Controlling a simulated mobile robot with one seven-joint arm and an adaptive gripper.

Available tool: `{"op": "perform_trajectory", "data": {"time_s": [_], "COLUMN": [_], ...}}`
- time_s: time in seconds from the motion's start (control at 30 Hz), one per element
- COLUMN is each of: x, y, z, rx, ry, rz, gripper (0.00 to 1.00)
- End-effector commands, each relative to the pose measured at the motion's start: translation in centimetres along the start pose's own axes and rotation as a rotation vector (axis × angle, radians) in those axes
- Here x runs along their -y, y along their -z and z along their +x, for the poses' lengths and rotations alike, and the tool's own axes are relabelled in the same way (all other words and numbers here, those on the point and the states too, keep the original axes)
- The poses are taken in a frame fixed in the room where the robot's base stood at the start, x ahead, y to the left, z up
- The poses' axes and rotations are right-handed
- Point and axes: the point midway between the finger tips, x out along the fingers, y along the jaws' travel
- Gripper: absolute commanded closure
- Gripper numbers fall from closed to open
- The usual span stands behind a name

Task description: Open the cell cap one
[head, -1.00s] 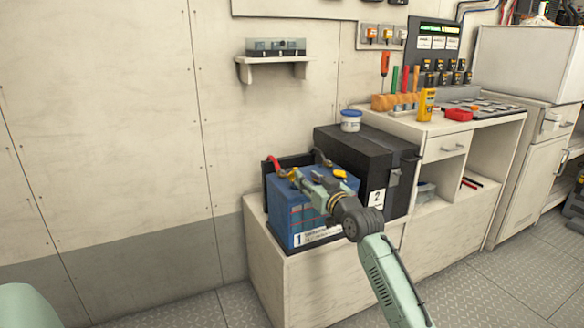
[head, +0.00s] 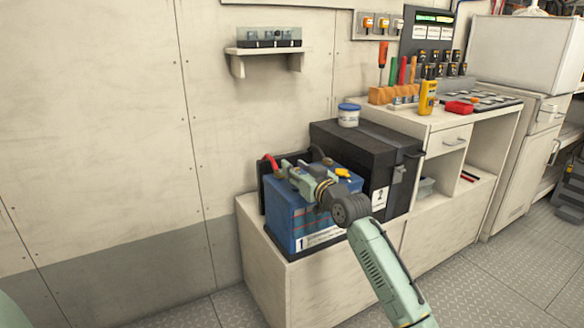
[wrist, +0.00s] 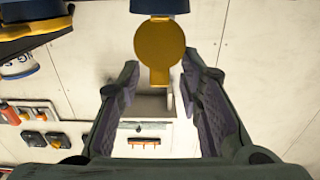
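The blue battery marked 1 (head: 290,222) stands on the white bench. A yellow cap (head: 343,173) shows on its top at the right. My gripper (head: 288,172) is over the left part of the battery top and hides what is below it. In the wrist view, which looks upside down, a round yellow cap with a small tab (wrist: 160,50) shows its flat face and appears turned up on edge from a dark blue part. My gripper (wrist: 160,85) is open there, with one finger on each side and visible gaps to the cap.
A black box marked 2 (head: 345,145) stands right beside the battery, with a white and blue tub (head: 348,115) on it. A red cable (head: 270,160) rises at the battery's back left. A wall shelf (head: 268,52) hangs above. The floor at the front is clear.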

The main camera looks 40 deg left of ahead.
Motion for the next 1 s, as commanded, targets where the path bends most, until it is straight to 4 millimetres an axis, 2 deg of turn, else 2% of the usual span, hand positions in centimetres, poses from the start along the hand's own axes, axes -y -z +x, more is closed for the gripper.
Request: {"op": "perform_trajectory", "data": {"time_s": [0.23,0.73,1.0], "x": [-0.03,-0.29,-0.53], "y": [0.00,-0.03,0.10], "z": [-0.01,-0.08,-0.09], "rx": [0.000,0.000,0.007], "ry": [0.000,-0.005,-0.009], "rz": [0.000,0.000,-0.001], "gripper": [0.67,1.00,1.00]}}
